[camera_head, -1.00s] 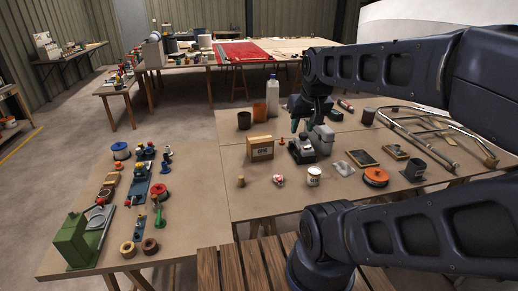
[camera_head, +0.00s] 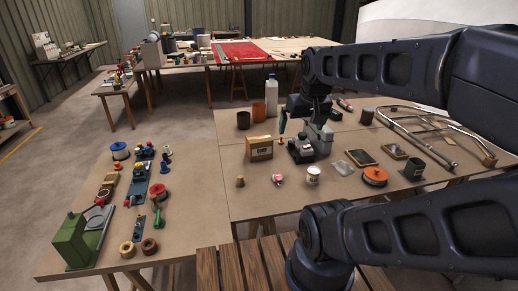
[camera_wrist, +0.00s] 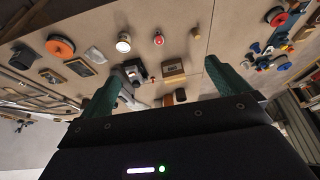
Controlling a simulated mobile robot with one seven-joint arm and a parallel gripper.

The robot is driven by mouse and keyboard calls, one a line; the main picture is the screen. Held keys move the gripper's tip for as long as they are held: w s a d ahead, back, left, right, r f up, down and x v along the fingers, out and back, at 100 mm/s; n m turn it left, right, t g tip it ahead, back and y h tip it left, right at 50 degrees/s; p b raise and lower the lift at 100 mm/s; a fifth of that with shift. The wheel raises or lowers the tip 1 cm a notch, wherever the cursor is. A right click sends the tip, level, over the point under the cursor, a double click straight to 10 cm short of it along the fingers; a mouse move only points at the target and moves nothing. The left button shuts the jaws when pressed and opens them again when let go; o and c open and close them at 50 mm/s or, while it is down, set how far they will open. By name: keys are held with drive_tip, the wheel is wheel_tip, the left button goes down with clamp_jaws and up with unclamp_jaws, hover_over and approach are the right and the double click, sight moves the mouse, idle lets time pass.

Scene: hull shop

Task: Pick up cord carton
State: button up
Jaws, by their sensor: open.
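The cord carton is a small brown cardboard box (camera_head: 259,149) with dark print on its front. It stands upright on the middle table, left of a grey machine (camera_head: 304,147). In the wrist view the carton (camera_wrist: 173,68) shows between the fingers but farther off, on the table. My gripper (camera_head: 283,127) hangs above the table, just right of the carton in the head view, apart from it. Its two green fingers (camera_wrist: 161,72) are spread wide and empty in the wrist view. The carton's back is hidden.
A brown cup (camera_head: 243,120), an amber container (camera_head: 258,112) and a white bottle (camera_head: 271,95) stand behind the carton. In front are a small tan piece (camera_head: 240,182), a red-and-white item (camera_head: 277,180) and a white tin (camera_head: 312,175).

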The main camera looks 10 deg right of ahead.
drive_tip(key=shift+w, duration=0.1)
drive_tip(key=n+g+h, duration=0.4)
drive_tip(key=n, duration=1.5)
hover_over(258, 138)
drive_tip(key=a, duration=0.3)
wheel_tip(258, 138, down, 25)
drive_tip(key=shift+a+f, duration=0.15)
drive_tip(key=shift+w+f+h, duration=0.1)
drive_tip(key=shift+f+h, duration=0.2)
drive_tip(key=shift+f, duration=0.2)
drive_tip(key=x, duration=0.5)
drive_tip(key=shift+f, duration=0.15)
drive_tip(key=x, duration=0.4)
drive_tip(key=shift+s+d+f, duration=0.1)
drive_tip(key=shift+s+d, duration=0.15)
drive_tip(key=shift+d, duration=0.25)
drive_tip(key=shift+d+f, duration=0.1)
drive_tip(key=shift+f, duration=0.1)
